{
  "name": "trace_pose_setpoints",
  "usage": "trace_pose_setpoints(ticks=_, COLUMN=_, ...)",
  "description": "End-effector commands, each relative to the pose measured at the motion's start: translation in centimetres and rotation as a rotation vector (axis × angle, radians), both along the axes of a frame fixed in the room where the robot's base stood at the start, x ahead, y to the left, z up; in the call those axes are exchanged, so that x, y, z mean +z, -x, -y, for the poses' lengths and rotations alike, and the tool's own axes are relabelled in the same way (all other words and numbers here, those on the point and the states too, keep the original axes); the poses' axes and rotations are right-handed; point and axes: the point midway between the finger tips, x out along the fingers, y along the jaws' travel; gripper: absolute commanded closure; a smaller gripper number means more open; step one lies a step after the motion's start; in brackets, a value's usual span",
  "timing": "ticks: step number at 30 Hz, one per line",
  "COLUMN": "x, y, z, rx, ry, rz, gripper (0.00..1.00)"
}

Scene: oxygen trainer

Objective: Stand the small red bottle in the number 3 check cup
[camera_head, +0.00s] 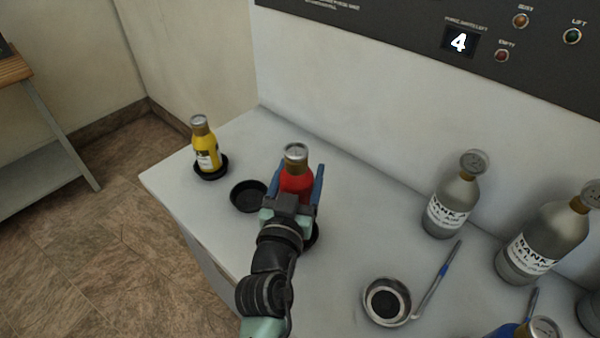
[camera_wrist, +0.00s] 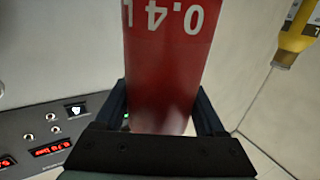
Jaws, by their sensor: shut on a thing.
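My gripper (camera_head: 300,170) is shut on the small red bottle (camera_head: 295,184), with one blue finger on each side. The bottle has a grey cap and looks about upright. In the wrist view the red bottle (camera_wrist: 165,75) fills the space between the fingers and shows upside-down white print "0.4 L". An empty black cup (camera_head: 248,196) sits just left of the bottle. Another dark cup (camera_head: 314,236) is mostly hidden behind my gripper. I cannot read cup numbers, and the bottle's base is hidden, so I cannot tell whether it touches anything.
A yellow bottle (camera_head: 206,148) stands in a black cup (camera_head: 211,173) at the left. Large grey bottles (camera_head: 455,197) stand at right. A metal bowl (camera_head: 387,301), a blue-banded tool (camera_head: 441,276) and a blue bottle (camera_head: 505,331) are front right. The dark panel's display (camera_head: 459,42) reads 4.

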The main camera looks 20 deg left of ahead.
Motion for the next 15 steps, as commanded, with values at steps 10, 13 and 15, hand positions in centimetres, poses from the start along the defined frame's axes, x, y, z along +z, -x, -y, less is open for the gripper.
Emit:
trace_pose_setpoints(ticks=10, x=-0.22, y=-0.01, z=0.0, rx=0.0, ry=0.0, rz=0.0, gripper=0.0)
trace_pose_setpoints(ticks=13, x=-0.22, y=-0.01, z=0.0, rx=0.0, ry=0.0, rz=0.0, gripper=0.0)
trace_pose_setpoints(ticks=15, x=-0.21, y=-0.01, z=0.0, rx=0.0, ry=0.0, rz=0.0, gripper=0.0)
